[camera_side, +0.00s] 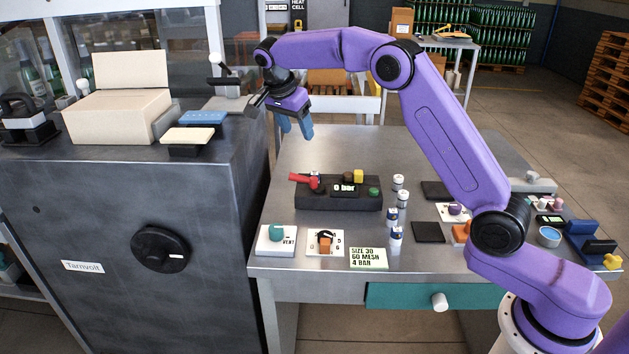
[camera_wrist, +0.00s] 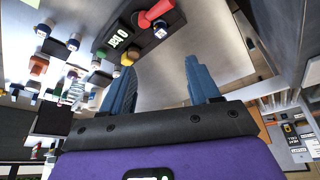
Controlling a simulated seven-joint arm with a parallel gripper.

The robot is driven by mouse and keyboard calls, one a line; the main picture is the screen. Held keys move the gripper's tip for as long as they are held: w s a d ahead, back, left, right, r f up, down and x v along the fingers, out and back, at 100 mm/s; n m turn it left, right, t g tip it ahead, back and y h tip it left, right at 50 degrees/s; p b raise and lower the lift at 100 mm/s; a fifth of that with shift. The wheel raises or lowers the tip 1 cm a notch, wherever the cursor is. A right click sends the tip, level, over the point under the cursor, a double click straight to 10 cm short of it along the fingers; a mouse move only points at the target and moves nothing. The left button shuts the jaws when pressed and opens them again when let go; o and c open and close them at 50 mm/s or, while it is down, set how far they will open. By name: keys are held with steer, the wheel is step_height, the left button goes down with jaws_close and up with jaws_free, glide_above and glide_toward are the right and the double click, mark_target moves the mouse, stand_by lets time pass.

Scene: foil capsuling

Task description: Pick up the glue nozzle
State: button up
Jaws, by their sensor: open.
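I cannot tell for sure which item is the glue nozzle. A red lever-like piece (camera_side: 305,181) sits at the left end of a black box reading "0 bar" (camera_side: 341,201); it also shows at the top of the wrist view (camera_wrist: 155,13). My gripper (camera_side: 295,128) is open and empty, with blue fingers pointing down. It hangs above the back left part of the steel table, behind and above the black box. In the wrist view, the two fingers (camera_wrist: 160,84) are spread apart with nothing between them.
A tall grey cabinet (camera_side: 120,210) stands left of the table. A teal knob (camera_side: 276,232), an orange knob (camera_side: 324,243) and a label card (camera_side: 369,257) line the front. The table's back left is clear.

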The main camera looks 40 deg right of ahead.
mark_target(314, 174)
steer(key=x, duration=1.7)
steer(key=shift+d+f, duration=0.15)
steer(key=shift+f, duration=0.05)
jaws_close()
